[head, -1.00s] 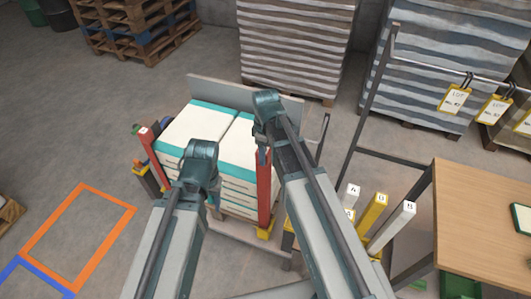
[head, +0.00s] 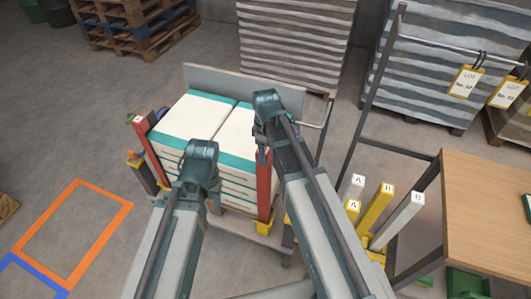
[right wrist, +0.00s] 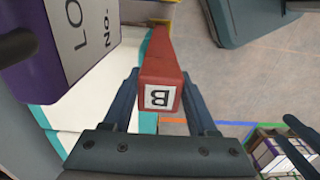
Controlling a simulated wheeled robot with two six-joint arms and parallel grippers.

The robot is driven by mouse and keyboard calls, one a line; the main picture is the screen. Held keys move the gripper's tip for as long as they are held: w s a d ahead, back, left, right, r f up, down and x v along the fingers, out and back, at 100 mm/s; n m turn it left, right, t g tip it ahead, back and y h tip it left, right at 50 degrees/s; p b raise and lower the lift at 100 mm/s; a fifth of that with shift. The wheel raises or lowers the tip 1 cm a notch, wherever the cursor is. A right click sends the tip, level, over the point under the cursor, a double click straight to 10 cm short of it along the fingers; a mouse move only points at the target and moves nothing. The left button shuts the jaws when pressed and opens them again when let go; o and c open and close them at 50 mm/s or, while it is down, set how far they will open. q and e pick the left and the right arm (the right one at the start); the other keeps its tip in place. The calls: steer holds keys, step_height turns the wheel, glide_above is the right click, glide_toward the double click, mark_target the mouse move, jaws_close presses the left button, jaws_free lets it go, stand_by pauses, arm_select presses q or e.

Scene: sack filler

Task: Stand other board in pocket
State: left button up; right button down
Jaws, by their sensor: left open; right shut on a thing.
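A red board (head: 264,190) stands at the near right corner of the sack stack, its lower end at a yellow pocket (head: 265,227). I cannot tell how deep it sits. My right gripper (head: 262,152) is shut on this board near its top. The right wrist view shows the board's top end (right wrist: 159,75), labelled B, between the fingers (right wrist: 163,100). Another red board (head: 146,145) stands upright at the stack's left corner, near a yellow pocket (head: 134,160). My left gripper (head: 213,200) is open in front of the sacks, partly hidden by its own wrist.
White and teal sacks (head: 190,110) are stacked before a grey back panel (head: 225,82). Yellow and white posts (head: 375,207) marked A and B stand at right beside a wooden table (head: 490,215). A metal frame (head: 357,105) rises behind.

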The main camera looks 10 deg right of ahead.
steer(key=shift+f+b, duration=0.35)
steer(key=shift+f, duration=0.45)
steer(key=shift+f+b, duration=1.05)
steer(key=shift+b, duration=0.15)
steer(key=shift+c, duration=0.6)
jaws_free()
steer(key=shift+r, duration=0.15)
